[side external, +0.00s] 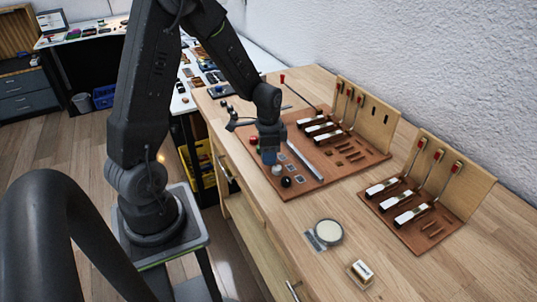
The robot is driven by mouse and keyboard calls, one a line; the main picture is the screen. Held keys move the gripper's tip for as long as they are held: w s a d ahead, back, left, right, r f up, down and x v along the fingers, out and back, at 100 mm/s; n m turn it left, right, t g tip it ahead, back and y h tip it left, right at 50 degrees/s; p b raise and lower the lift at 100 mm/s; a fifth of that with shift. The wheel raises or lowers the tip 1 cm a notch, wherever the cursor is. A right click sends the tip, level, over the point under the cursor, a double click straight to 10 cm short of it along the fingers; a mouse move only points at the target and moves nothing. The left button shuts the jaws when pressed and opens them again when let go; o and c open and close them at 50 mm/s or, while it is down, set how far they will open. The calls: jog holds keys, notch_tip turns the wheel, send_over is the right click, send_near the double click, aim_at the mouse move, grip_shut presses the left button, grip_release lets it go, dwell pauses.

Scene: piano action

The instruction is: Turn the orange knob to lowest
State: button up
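My gripper (269,156) points down over the left front part of a brown board (312,188) on the wooden bench. Its fingers are small and dark here, and I cannot tell whether they are open or shut or whether they touch anything. A row of small round knobs runs along the board's front left edge: a red one (254,140) left of the gripper, a white one (277,170) just below it and a black one (286,182) nearest the camera. I cannot make out an orange knob; the gripper may hide it.
Piano key models with red-tipped hammers (347,101) stand on the board, with a second set (411,195) on another board to the right. A metal bar (305,161) lies near the gripper. A round cream dish (328,232) and small box (361,271) sit on the near bench.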

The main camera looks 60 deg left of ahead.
jog(key=shift+f, duration=0.4)
jog(key=shift+c, duration=0.3)
jog(key=c, duration=0.6)
